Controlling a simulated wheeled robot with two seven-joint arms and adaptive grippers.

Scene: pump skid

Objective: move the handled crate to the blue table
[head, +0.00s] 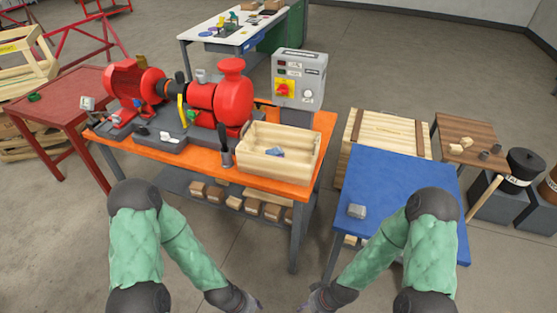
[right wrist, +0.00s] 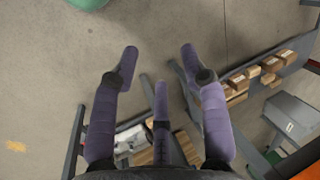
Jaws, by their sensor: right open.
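The handled crate (head: 270,167), an open box of pale wood, stands on the right end of the orange table. A small blue-grey item (head: 276,152) lies inside it. The blue table (head: 385,178) stands to the right, lower in the picture, with a grey block (head: 357,211) near its left edge. My right gripper (right wrist: 159,52) is open and empty in the right wrist view, over floor. In the head view both my forearms end at the bottom edge, in front of the orange table and apart from the crate. The left fingers cannot be made out.
A red pump and motor fill the left of the orange table (head: 205,161); a grey control box (head: 299,80) stands behind the crate. A dark upright tool (head: 226,150) is close to the crate's left side. A slatted wooden box (head: 388,133) stands behind the blue table, mostly bare.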

